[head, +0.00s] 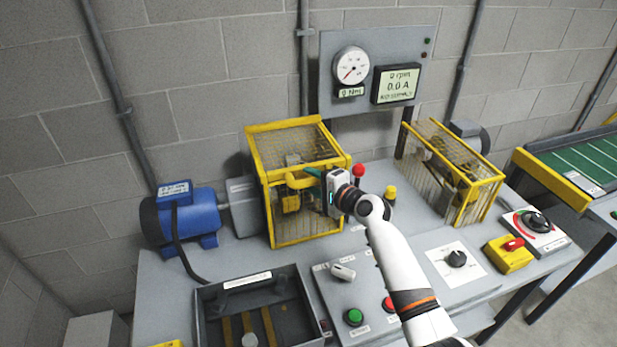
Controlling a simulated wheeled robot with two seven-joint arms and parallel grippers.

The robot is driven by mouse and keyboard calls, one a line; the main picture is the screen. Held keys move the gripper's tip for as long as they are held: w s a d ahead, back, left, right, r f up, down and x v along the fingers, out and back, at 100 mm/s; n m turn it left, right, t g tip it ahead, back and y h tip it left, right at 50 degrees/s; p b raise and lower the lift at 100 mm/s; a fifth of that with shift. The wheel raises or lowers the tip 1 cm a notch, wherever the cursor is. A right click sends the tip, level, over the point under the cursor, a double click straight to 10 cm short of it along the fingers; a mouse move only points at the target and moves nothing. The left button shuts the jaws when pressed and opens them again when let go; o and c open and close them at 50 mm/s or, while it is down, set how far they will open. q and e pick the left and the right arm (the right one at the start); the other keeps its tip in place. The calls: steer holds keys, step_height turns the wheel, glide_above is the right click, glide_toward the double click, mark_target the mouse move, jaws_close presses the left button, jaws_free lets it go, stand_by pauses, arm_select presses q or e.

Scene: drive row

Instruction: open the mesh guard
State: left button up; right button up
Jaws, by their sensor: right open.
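A yellow-framed mesh guard (283,132) stands on the bench left of centre, closed over the parts inside it. A thick yellow handle (297,181) shows on its front. My right gripper (314,183) comes in from the right with its fingers pointing left at the handle. It is open. The fingers overlap the guard's front right side, and I cannot tell whether they touch the handle. A second yellow-framed mesh guard (483,194) stands further right on the bench. My left gripper is not in view.
A blue motor (188,218) stands left of the guard. A gauge panel (425,38) hangs behind. Red (358,170) and yellow (390,192) knobs stand close to my right wrist. An open tray (252,283), switches and a yellow box (507,255) occupy the front.

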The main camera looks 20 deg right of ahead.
steer(key=shift+x, duration=1)
steer(key=shift+s, duration=0.1)
jaws_close()
